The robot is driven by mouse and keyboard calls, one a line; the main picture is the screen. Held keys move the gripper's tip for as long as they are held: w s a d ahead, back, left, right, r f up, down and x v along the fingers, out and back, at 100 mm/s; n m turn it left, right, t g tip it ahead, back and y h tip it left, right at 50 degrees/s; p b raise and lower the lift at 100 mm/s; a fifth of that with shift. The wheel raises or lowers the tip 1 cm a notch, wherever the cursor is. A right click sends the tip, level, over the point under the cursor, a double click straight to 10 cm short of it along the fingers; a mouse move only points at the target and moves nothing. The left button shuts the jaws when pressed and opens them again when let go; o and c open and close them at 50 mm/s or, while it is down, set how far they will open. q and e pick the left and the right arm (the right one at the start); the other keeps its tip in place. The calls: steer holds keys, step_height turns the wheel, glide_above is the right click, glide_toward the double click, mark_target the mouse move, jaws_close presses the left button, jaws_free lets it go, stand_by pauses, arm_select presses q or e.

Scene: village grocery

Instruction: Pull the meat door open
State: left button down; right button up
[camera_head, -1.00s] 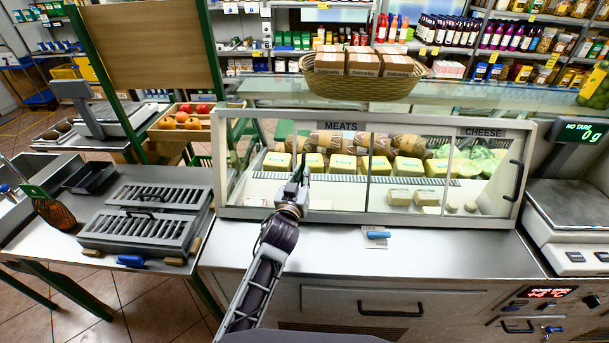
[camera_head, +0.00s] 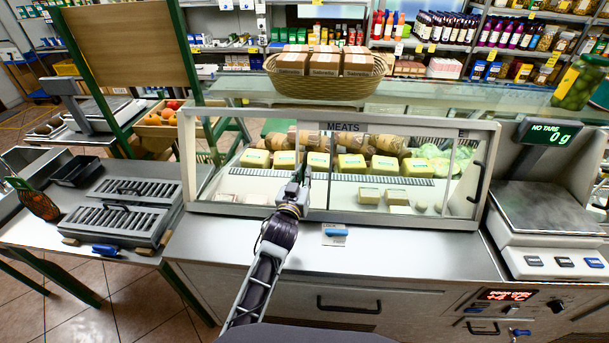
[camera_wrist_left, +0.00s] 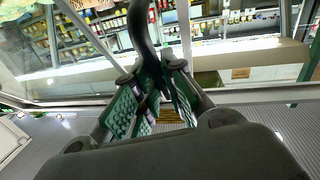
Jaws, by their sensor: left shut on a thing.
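The meat door (camera_head: 343,127) is a framed glass panel marked MEATS on the front of the display case. It stands slid toward the right, over part of the cheese side, leaving an unglazed gap at the case's left. My left gripper (camera_head: 300,178) is at the door's left upright. In the left wrist view, my left gripper (camera_wrist_left: 160,95) is shut with its green-padded fingers around a dark curved handle (camera_wrist_left: 140,32). In the head view the gripper mostly hides this handle. My right gripper is in neither view.
Yellow packs (camera_head: 320,160) and wrapped meats sit inside the case. A basket of boxes (camera_head: 325,82) stands on top. A scale (camera_head: 550,215) stands right and a grill (camera_head: 120,220) left.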

arm_select(q)
steer(key=shift+d, duration=0.3)
steer(key=c, duration=1.5)
jaws_free()
steer(key=shift+s+a, duration=0.35)
steer(key=shift+s, duration=1.6)
steer(key=shift+s+a, duration=0.35)
steer(key=shift+s, duration=1.65)
steer(key=shift+s+a, duration=0.35)
steer(key=shift+s, duration=1.6)
steer(key=shift+f, duration=0.1)
